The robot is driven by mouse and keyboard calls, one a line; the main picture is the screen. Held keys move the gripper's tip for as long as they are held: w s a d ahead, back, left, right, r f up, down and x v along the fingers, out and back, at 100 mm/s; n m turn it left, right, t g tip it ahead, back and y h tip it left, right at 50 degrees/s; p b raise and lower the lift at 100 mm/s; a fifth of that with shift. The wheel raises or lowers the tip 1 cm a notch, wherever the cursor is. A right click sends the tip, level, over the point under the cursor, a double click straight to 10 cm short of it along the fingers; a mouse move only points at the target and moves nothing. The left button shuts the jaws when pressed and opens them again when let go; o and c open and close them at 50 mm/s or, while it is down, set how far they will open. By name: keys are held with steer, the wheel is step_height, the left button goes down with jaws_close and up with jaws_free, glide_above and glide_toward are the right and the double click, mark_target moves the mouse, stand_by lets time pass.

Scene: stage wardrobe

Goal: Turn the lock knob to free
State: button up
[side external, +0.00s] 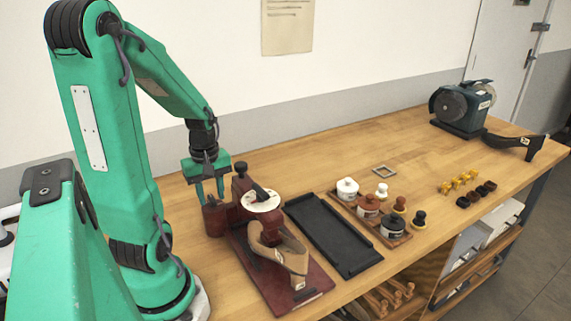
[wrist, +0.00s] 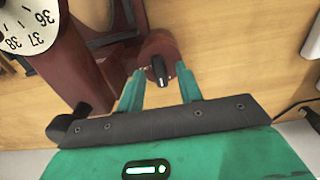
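A dark red device (side external: 262,255) stands on the wooden bench and holds a tan shoe-shaped form (side external: 281,250). A round white dial (side external: 262,200) with a black pointer sits on top of it. The lock knob, a black bar on a dark red round post (side external: 213,220), stands at the device's left; in the wrist view the black bar (wrist: 159,70) points roughly up and down the picture. My gripper (side external: 209,198) is above the post, pointing down. In the wrist view my gripper (wrist: 159,78) has its fingers apart, one on each side of the black bar. Contact cannot be told.
A dark upright knob (side external: 240,178) stands close right of my gripper. A black tray (side external: 332,236) and a wooden tray (side external: 395,240) of small pots lie to the right. A grinder (side external: 462,107) stands at the back right.

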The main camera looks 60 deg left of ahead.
mark_target(212, 198)
steer(key=shift+r, duration=3.9)
steer(key=shift+w+d+r+m, duration=0.15)
steer(key=shift+w+d+m, duration=0.15)
steer(key=shift+d+m, duration=0.1)
steer(key=w+d+r+m+t, duration=0.1)
steer(key=d+r+m+t, duration=0.1)
steer(key=d+m, duration=0.6)
steer(key=w+d+r+m+t, duration=0.2)
steer(key=d+r+m+t, duration=0.1)
steer(key=d+m, duration=0.6)
steer(key=shift+w+d+r+t, duration=0.3)
steer(key=shift+d+r, duration=0.55)
steer(key=shift+d, duration=0.05)
